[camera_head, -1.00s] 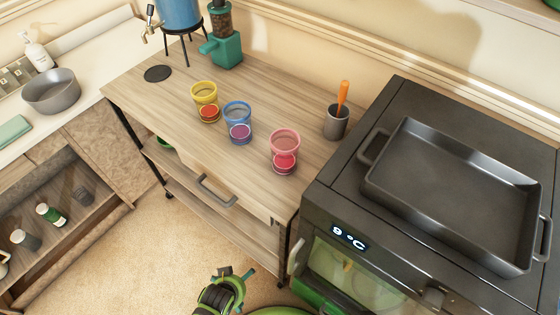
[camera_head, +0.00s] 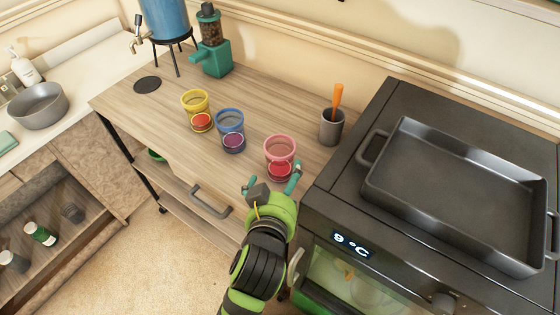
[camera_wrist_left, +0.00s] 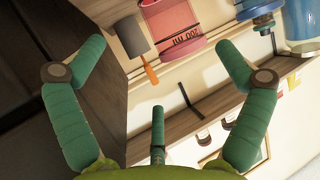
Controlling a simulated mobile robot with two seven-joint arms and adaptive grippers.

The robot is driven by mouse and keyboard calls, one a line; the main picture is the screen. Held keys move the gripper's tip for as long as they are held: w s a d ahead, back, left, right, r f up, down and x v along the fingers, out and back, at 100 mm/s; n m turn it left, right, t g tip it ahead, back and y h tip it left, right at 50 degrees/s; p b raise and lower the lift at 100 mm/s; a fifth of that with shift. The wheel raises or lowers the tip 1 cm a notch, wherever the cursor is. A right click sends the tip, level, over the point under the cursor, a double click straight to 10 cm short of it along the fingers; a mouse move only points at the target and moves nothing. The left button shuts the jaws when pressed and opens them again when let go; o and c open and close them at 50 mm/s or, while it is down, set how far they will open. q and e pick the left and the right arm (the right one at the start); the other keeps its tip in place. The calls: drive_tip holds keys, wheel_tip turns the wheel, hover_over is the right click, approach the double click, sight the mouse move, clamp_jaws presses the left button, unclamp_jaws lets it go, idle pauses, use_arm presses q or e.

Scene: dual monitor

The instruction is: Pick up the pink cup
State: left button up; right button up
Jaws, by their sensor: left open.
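The pink cup (camera_head: 280,148) is translucent and holds something red. It stands upright near the front right of the wooden counter. It also shows at the top of the left wrist view (camera_wrist_left: 172,18), partly cut off by the edge. My left gripper (camera_head: 273,174) is open and empty at the counter's front edge, just in front of the cup. Its fingers are spread on either side in the wrist view (camera_wrist_left: 160,50), with the cup beyond them, not between them. No contact with the cup shows. My right gripper is not in view.
A blue cup (camera_head: 230,120) and a yellow cup (camera_head: 195,100) stand left of the pink one. A grey holder (camera_head: 331,128) with an orange-handled tool stands behind right. The black oven (camera_head: 330,185) with a tray rises at right. A drawer handle (camera_head: 210,205) juts out below.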

sight(287, 152)
use_arm(q)
drive_tip(key=x, duration=0.3)
drive_tip(key=p+x, duration=0.1)
drive_tip(key=x, duration=0.7)
drive_tip(key=shift+w+a, duration=0.1)
drive_tip(key=shift+a, duration=0.25)
drive_tip(key=c, duration=1)
